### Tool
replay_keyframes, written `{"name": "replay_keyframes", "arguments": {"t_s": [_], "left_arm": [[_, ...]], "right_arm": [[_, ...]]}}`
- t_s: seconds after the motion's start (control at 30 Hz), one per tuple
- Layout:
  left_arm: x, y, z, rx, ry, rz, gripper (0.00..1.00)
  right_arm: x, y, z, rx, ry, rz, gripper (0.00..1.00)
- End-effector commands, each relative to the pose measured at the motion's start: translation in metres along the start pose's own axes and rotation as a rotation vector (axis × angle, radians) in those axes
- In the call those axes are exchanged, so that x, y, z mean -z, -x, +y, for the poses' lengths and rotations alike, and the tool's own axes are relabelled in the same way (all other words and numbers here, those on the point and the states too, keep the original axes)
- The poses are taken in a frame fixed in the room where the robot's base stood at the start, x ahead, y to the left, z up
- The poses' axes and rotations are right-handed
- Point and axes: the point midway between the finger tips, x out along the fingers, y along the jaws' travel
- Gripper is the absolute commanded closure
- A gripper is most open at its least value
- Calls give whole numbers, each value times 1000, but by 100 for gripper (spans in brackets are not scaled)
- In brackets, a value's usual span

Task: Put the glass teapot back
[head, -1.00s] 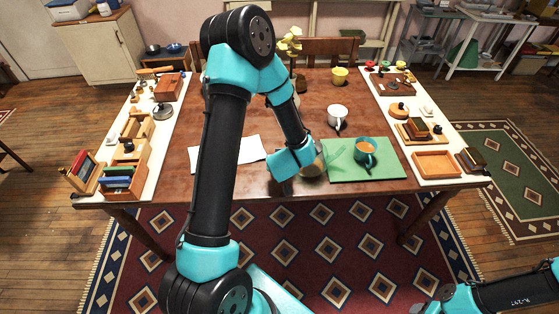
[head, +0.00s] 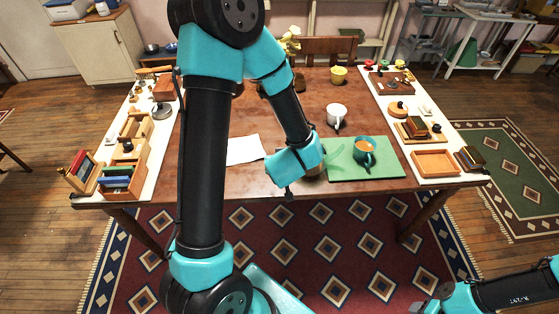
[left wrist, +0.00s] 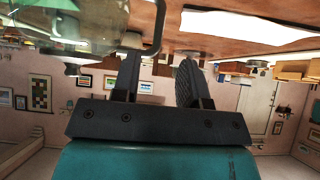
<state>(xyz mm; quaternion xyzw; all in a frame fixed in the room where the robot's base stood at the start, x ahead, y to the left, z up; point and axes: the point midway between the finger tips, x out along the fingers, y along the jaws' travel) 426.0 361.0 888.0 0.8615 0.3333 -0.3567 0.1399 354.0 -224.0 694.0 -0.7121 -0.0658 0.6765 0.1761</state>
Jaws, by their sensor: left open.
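The glass teapot (left wrist: 85,22) shows in the left wrist view as clear glass at the upper left. Its dark looped handle (left wrist: 157,35) reaches between the fingertips of my left gripper (left wrist: 157,62). The fingers are apart, one on each side of the handle, and I cannot tell whether either touches it.
A teal mug of brown drink (head: 364,152) stands on the mat. A white mug (head: 336,114) and a yellow cup (head: 338,75) stand farther back. A white paper (head: 245,150) lies to the left. Side strips hold boxes and a wooden tray (head: 436,163).

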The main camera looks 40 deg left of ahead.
Motion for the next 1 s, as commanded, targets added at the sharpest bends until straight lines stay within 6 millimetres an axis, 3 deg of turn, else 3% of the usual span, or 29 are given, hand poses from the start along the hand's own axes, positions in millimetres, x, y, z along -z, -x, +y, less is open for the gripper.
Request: {"name": "replay_keyframes", "arguments": {"t_s": [0.23, 0.87, 1.0], "left_arm": [[0, 14, 0, 0, -1, 0, 60], [-1, 13, 0, -2, -2, -1, 60], [-10, 8, 8, -37, -31, -21, 60]], "right_arm": [[0, 0, 0, 0, 0, 0, 53], [0, 0, 0, 0, 0, 0, 53], [0, 0, 0, 0, 0, 0, 53]]}}
